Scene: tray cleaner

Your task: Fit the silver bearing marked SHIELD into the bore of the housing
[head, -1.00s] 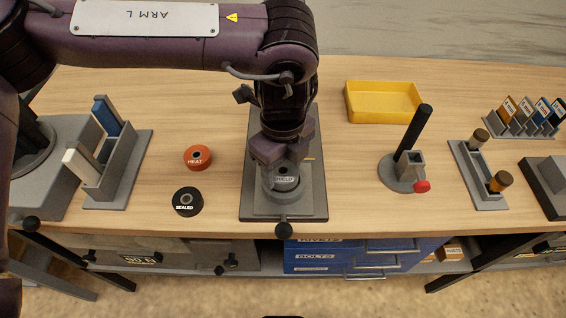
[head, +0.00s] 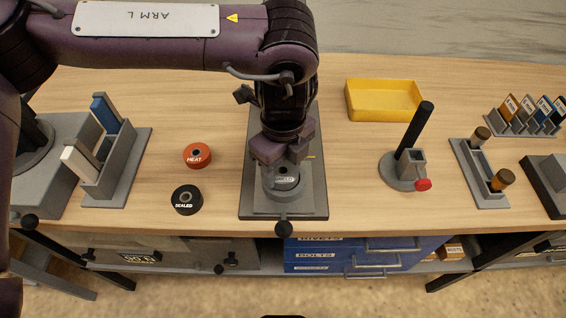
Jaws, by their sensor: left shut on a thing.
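The silver bearing marked SHIELD (head: 286,182) is in the jaws of my left gripper (head: 284,172), which comes down from above and is shut on it. The bearing is at the mouth of the round grey housing (head: 283,200), its label facing up. How deep it sits in the bore I cannot tell, as the gripper hides its far side. The housing stands on a grey and dark base plate (head: 308,207). My right gripper is not in view.
An orange bearing marked HEAT (head: 197,156) and a black one marked SEALED (head: 186,200) lie left of the housing. A slotted rack (head: 112,170) stands further left. A yellow tray (head: 384,115) and a grey stand with a black post (head: 411,140) are to the right.

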